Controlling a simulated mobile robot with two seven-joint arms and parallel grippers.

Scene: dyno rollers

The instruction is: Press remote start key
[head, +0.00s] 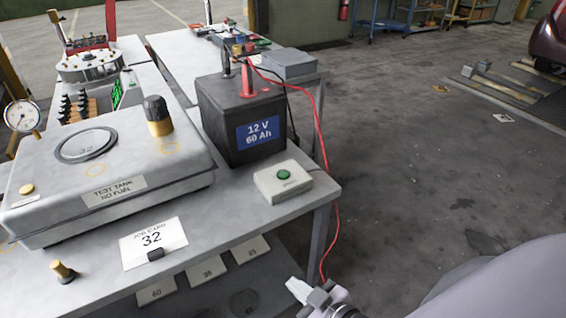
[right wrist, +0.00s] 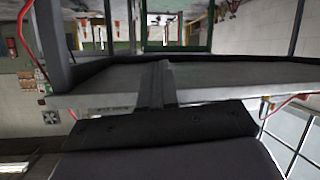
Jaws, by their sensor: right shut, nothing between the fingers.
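A small cream box (head: 272,186) with a round green button (head: 283,174) on top sits at the near right corner of the grey bench (head: 230,226). It is the only green push button I see, and it appears to be the remote start key. My right gripper (head: 297,288) is shut and empty. It is in front of the bench's near edge, below and apart from the box in the picture. In the right wrist view its closed fingers (right wrist: 155,84) show against a grey slab edge; the button does not show there. My left gripper is not in view.
A black 12 V battery (head: 240,121) stands behind the box, with a red cable (head: 318,130) hanging past the bench's right edge. Open floor (head: 430,170) lies right.

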